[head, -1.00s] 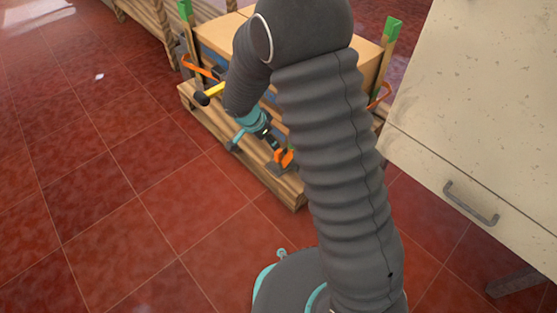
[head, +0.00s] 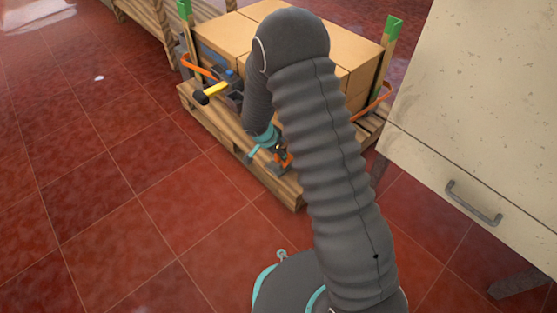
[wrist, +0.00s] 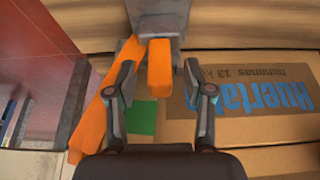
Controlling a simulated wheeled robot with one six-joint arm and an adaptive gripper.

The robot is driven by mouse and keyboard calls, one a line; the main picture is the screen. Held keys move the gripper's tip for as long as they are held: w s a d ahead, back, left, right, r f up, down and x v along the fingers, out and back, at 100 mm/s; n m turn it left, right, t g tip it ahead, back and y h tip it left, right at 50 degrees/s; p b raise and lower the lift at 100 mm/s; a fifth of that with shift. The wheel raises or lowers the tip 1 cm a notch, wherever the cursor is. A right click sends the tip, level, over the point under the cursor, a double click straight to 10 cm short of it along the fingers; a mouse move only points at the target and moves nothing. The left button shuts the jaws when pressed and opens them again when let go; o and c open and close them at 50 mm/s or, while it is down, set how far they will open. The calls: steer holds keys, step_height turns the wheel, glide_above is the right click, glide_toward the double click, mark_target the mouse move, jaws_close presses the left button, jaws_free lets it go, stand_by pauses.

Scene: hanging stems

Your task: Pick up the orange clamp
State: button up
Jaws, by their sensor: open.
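The orange clamp (wrist: 160,66) shows in the wrist view as an orange bar below a grey block (wrist: 160,22). The bar lies between the spread fingers of my gripper (wrist: 159,70), with gaps on both sides. My gripper is open and holds nothing. A longer orange bar (wrist: 100,122) slants past the left finger; I cannot tell whether it belongs to the same clamp. In the head view a small orange part (head: 284,160) shows at the pallet's front edge, beside my wrist; my arm hides most of that area.
Cardboard boxes (head: 225,38) stand on a wooden pallet (head: 222,125). A cream cabinet (head: 480,100) stands on the right.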

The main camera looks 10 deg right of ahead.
jaws_close()
stand_by(0.3)
